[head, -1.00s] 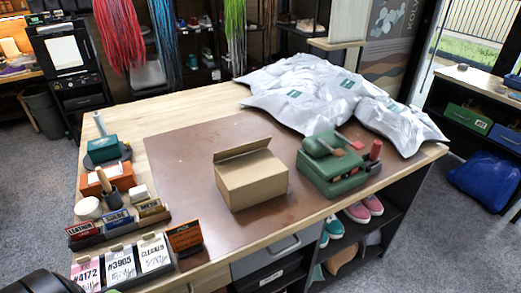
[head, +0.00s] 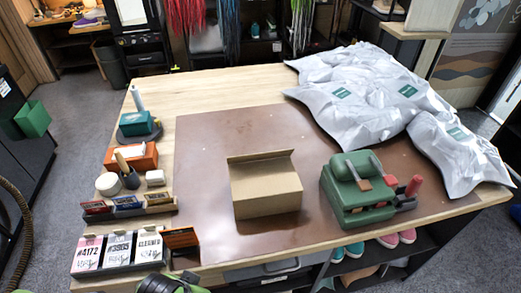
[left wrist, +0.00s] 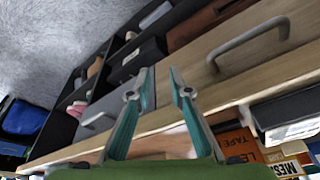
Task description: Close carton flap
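The carton (head: 265,188) stands on the brown mat in the middle of the table. One flap (head: 260,156) stands up along its far edge; the rest of the top looks closed or flat. My left gripper shows in the left wrist view (left wrist: 162,80) with its two teal fingers apart and nothing between them, by the table's front side. In the head view only a dark and green part of my arm (head: 172,284) shows at the bottom edge, well short of the carton. My right gripper is in neither view.
A green tape dispenser-like device (head: 357,188) stands right of the carton. Silvery-white bags (head: 375,100) fill the back right. Card holders (head: 118,250) and small bottles line the left edge.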

